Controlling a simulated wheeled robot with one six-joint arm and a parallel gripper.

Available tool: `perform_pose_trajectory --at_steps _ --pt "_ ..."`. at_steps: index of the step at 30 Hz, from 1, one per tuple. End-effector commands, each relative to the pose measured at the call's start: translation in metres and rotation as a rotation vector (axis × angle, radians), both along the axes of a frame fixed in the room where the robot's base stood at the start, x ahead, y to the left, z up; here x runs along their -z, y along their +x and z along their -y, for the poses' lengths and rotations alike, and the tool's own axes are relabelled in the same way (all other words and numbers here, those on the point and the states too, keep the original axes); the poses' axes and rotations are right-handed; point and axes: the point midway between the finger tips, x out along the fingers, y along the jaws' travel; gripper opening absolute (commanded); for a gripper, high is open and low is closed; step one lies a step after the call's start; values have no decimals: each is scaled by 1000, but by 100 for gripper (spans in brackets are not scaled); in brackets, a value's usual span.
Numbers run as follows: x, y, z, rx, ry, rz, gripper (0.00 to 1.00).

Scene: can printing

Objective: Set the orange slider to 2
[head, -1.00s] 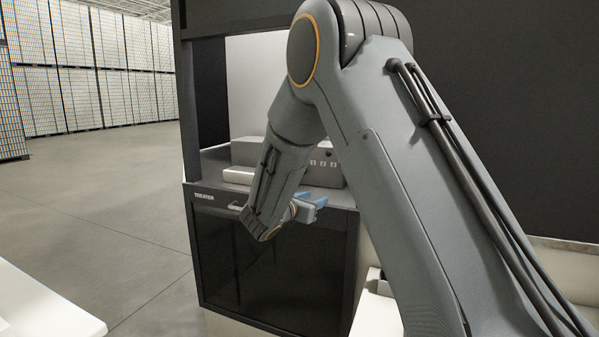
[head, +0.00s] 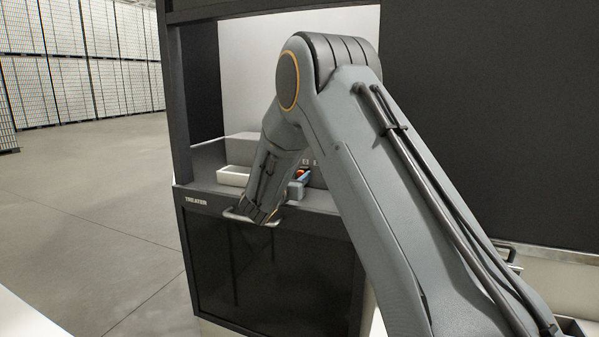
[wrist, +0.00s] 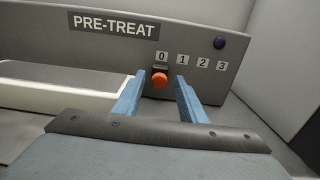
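The orange slider (wrist: 159,80) shows in the wrist view as a round orange knob on the front of the grey PRE-TREAT panel (wrist: 100,48). It sits right below the label 0 (wrist: 161,58). The label 2 (wrist: 203,62) is farther right, between 1 and 3. My gripper (wrist: 157,88) is open, with one blue finger on each side of the knob. I cannot tell whether either finger touches it. In the head view my gripper (head: 297,183) is partly hidden by my arm, with a bit of orange showing near it.
A white tray (wrist: 60,95) lies left of the knob, and also shows in the head view (head: 231,176). A dark purple button (wrist: 219,43) is at the panel's upper right. The machine's dark frame (head: 184,100) stands around the opening. A bar handle (head: 240,215) is on the front below.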

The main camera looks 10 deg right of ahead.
Motion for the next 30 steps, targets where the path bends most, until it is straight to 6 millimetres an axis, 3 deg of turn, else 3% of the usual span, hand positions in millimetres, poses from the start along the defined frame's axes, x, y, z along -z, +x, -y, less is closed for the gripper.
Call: perform_pose_trajectory --at_steps 6,16,17,23,30 --pt "0 19 12 -1 1 -1 38" --pt "0 23 11 -5 0 0 38" --pt "0 23 11 -5 0 0 36" --pt "0 23 12 -5 1 -1 2" --pt "0 22 15 -4 1 -1 0"
